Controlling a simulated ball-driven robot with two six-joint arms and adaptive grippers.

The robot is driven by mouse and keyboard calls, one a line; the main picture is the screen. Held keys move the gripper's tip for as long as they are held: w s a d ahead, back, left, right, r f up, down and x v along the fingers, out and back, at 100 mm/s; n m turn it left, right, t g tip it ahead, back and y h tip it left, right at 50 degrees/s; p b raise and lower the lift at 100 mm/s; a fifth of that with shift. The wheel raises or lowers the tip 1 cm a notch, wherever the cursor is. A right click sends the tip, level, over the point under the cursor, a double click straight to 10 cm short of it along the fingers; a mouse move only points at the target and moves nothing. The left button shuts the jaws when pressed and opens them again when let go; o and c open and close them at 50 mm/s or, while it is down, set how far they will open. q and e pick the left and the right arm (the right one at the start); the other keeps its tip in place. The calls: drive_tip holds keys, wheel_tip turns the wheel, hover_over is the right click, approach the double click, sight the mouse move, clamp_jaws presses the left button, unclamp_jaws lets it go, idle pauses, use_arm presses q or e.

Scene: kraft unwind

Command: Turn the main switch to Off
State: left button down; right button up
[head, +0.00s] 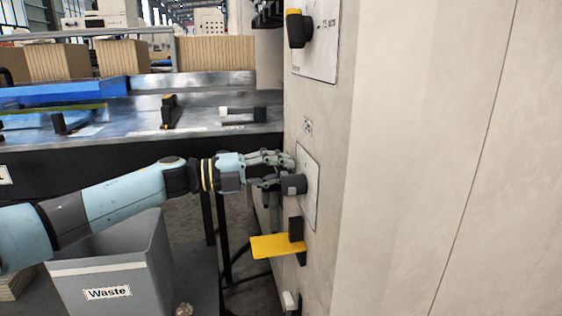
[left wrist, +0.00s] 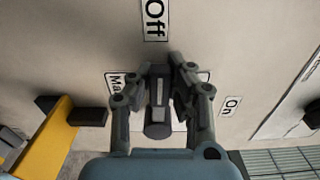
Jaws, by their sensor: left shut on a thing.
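The main switch (head: 294,185) is a dark knob on a pale plate on the machine's side wall. In the left wrist view the knob (left wrist: 158,118) has a pale line that runs up the picture, towards the "Off" label (left wrist: 154,20). The "On" label (left wrist: 230,105) is to the right, and a partly hidden "Ma…" label (left wrist: 115,82) is to the left. My left gripper (head: 276,170) is shut on the knob, with one finger on each side of it in the left wrist view (left wrist: 160,95). My right gripper is not in view.
A yellow flap (head: 275,246) on a dark mount sticks out below the switch. A black and yellow knob (head: 297,29) is higher on the wall. A grey "Waste" bin (head: 108,270) stands below my left arm. A dark-edged bench (head: 130,140) lies behind it.

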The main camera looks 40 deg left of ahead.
use_arm(q)
drive_tip(key=shift+f+n, duration=0.25)
drive_tip(key=shift+n, duration=0.05)
idle(0.4)
drive_tip(key=c, duration=1.2)
unclamp_jaws()
drive_tip(key=shift+f, duration=0.1)
drive_tip(key=v, duration=1.2)
drive_tip(key=shift+s, duration=0.15)
